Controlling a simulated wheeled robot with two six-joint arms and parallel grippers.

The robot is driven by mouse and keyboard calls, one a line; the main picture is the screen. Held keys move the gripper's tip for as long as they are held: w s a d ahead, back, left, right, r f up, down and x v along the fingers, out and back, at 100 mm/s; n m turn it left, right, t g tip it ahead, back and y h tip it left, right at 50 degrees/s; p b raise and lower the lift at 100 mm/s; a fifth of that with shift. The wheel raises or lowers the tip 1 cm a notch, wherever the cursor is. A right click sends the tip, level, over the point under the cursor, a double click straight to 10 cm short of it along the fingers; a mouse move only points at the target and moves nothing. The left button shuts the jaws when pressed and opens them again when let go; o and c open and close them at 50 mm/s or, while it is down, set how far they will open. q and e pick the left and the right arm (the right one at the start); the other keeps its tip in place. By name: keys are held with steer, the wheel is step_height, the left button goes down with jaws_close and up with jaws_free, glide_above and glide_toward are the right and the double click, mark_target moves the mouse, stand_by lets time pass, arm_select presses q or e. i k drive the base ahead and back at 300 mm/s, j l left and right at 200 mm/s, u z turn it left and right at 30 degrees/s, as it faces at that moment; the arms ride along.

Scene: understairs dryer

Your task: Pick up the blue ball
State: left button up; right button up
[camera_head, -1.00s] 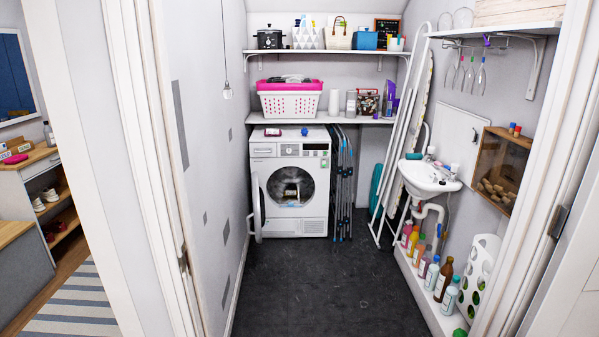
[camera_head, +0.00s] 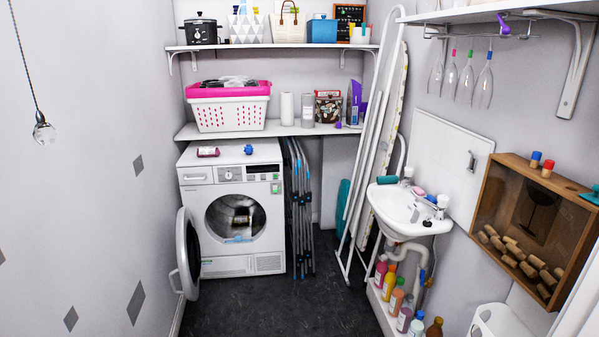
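A small blue ball (camera_head: 248,149), knobbly in outline, sits on top of the white front-loading machine (camera_head: 230,205), right of the middle of its top. A pink and white item (camera_head: 208,152) lies to its left on the same top. The machine's round door (camera_head: 188,252) stands open to the left. Neither of my grippers shows in the head view.
Dark floor (camera_head: 275,308) is clear in front of the machine. The open door juts out at left. Folded blue-grey racks (camera_head: 299,205) stand right of the machine. A sink (camera_head: 405,210) and several bottles line the right wall. A shelf (camera_head: 275,130) hangs above the machine.

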mark_target(248, 149)
steer(key=i+l+u, duration=0.1)
steer(key=i+u, duration=0.25)
steer(key=i, duration=1.35)
